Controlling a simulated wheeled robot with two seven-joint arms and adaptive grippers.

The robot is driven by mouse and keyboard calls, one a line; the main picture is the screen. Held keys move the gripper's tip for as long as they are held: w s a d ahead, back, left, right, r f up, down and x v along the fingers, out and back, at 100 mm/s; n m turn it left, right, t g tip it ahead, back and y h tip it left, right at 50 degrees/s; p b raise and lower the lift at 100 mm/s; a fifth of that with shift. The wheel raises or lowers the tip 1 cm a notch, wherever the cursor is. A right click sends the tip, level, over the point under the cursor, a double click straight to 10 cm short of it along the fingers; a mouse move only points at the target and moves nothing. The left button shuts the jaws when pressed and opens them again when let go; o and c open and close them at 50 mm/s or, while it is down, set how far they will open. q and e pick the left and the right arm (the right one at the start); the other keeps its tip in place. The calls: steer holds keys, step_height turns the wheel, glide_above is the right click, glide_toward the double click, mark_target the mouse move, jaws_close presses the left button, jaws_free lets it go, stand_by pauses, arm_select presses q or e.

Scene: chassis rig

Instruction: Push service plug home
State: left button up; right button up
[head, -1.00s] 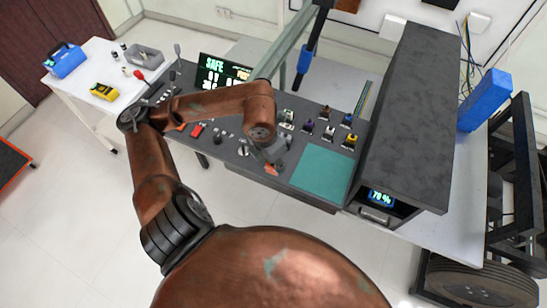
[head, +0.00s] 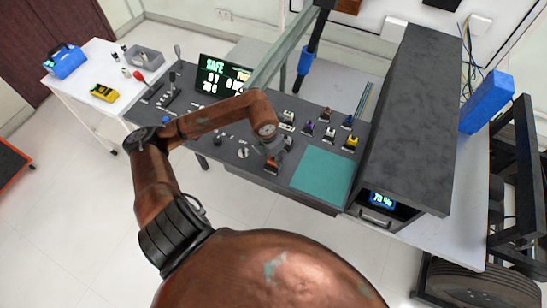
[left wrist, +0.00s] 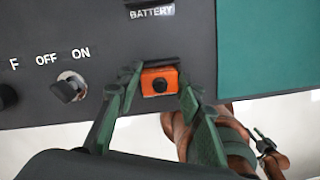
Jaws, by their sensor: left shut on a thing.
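The service plug is an orange block with a dark round centre (left wrist: 160,84). It sits at the dark panel just below the BATTERY label in the left wrist view. My left gripper (left wrist: 157,92) has its green fingers on both sides of the plug, shut on it. In the head view the left gripper (head: 273,161) is low over the console front, left of the teal pad, and covers most of the plug. I cannot tell how deep the plug sits.
An OFF/ON knob (left wrist: 69,88) is left of the plug. The teal pad (head: 321,172) lies to the right. Several coloured connectors (head: 329,135) stand behind. A large dark cabinet (head: 412,115) bounds the right, and the SAFE screen (head: 222,78) stands at the back left.

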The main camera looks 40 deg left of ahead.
mark_target(270, 165)
arm_select(q)
steer(key=o, duration=1.2)
steer(key=shift+c, duration=0.2)
steer(key=shift+r, duration=0.15)
step_height(270, 165, up, 12)
steer(key=s, duration=0.1)
steer(key=shift+s+p, duration=0.35)
steer(key=shift+p, duration=0.05)
steer(key=shift+a, duration=0.1)
